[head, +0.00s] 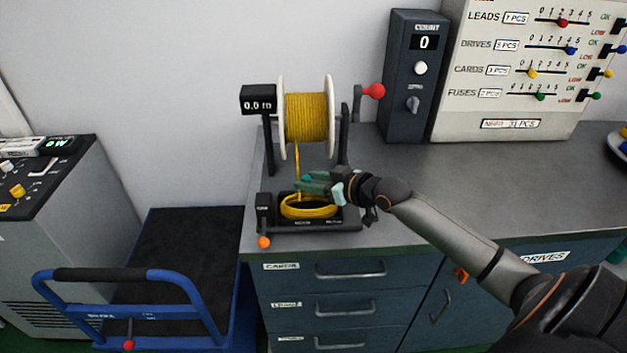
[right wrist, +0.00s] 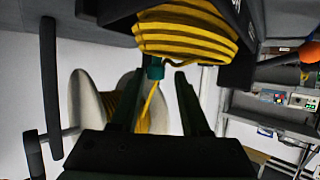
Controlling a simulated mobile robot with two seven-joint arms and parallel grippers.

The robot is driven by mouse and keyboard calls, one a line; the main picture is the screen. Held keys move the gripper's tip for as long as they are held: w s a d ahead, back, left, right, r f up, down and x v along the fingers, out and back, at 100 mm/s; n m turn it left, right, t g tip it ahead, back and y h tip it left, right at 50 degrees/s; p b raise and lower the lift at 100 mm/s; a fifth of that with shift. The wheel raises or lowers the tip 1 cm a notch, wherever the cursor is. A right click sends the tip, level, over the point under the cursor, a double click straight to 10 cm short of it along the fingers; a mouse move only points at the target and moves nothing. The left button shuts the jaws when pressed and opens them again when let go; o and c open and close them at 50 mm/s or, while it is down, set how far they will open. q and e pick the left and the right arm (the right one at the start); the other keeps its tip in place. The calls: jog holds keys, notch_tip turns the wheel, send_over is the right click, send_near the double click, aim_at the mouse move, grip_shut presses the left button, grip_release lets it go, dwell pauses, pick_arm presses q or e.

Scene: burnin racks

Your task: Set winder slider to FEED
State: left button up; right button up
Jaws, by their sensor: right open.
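The winder stands at the back left of the counter, with a yellow cord spool (head: 306,118), a readout (head: 258,99) of 0.0 m and a red crank knob (head: 374,91). Its base tray (head: 340,225) holds a yellow cord coil (head: 308,209), seen close in the right wrist view (right wrist: 185,32). My right gripper (head: 308,183) is open above the coil, by the hanging cord. In the right wrist view its fingers (right wrist: 160,78) are apart; a small teal piece (right wrist: 154,69) shows near one fingertip. I cannot make out the slider or its setting; tray labels are too small to read.
A dark box (head: 408,85) with a COUNT display of 0 and a panel of coloured sliders (head: 515,65) stand right of the winder. An orange knob (head: 264,242) hangs at the tray's front left. A blue cart (head: 180,275) is at lower left.

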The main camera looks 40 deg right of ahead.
jog(key=shift+o, duration=0.7)
jog(key=shift+d, duration=0.1)
jog(key=shift+s, duration=0.2)
jog(key=shift+s+d+r, duration=0.1)
jog(key=shift+s+d, duration=0.05)
jog(key=shift+s, duration=0.1)
jog(key=v, duration=1.1)
jog(key=shift+s+r, duration=0.25)
jog(key=shift+s, duration=0.05)
